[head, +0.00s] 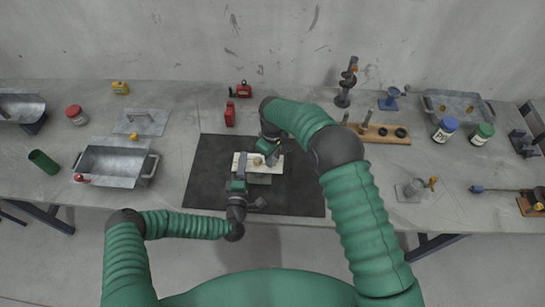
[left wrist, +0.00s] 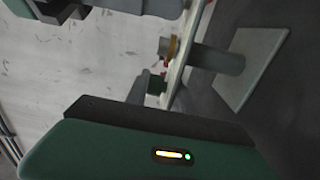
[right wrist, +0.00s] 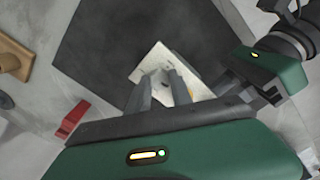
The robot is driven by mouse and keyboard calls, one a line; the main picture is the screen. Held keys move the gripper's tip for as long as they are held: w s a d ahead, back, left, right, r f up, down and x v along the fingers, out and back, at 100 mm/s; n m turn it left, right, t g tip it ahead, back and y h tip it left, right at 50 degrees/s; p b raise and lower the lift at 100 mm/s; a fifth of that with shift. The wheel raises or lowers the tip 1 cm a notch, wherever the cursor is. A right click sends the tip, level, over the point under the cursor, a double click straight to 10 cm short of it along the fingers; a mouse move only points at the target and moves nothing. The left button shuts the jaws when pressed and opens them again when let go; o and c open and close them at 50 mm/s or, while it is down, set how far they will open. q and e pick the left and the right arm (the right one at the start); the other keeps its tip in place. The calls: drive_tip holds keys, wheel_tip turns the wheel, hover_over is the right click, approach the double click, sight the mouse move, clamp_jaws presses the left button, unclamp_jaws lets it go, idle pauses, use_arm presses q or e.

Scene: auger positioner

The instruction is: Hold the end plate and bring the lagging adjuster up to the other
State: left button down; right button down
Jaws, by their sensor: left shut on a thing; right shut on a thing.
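The cream end plate (head: 247,158) sits on a grey stand (head: 260,179) on the black mat. It shows edge-on in the left wrist view (left wrist: 186,55), with a brass-coloured adjuster (left wrist: 171,48) on one face and a grey cylinder (left wrist: 217,58) on the other. A second adjuster is not clearly seen. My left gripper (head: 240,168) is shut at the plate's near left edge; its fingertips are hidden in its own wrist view. My right gripper (head: 271,154) is at the plate's right side. In the right wrist view its fingers (right wrist: 160,84) are closed around a small grey part over the plate (right wrist: 147,64).
The black mat (head: 208,160) is bare around the stand. A wooden rack (head: 384,133) and a small grey vice-like piece (head: 415,188) are to the right.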

use_arm(q)
drive_tip(key=shift+s+d+f, duration=0.2)
drive_tip(key=shift+f, duration=0.15)
use_arm(e)
drive_tip(key=shift+a, duration=0.2)
use_arm(q)
drive_tip(key=shift+a, duration=0.1)
use_arm(e)
drive_tip(key=c, duration=1.1)
unclamp_jaws()
drive_tip(key=shift+c, duration=0.2)
drive_tip(key=shift+d, duration=0.1)
use_arm(q)
drive_tip(key=c, duration=1.3)
unclamp_jaws()
drive_tip(key=shift+w, duration=0.1)
drive_tip(key=shift+o, duration=1.4)
drive_tip(key=shift+w+r, duration=0.15)
use_arm(e)
wheel_tip(320, 180, up, 12)
drive_tip(key=shift+w, duration=0.15)
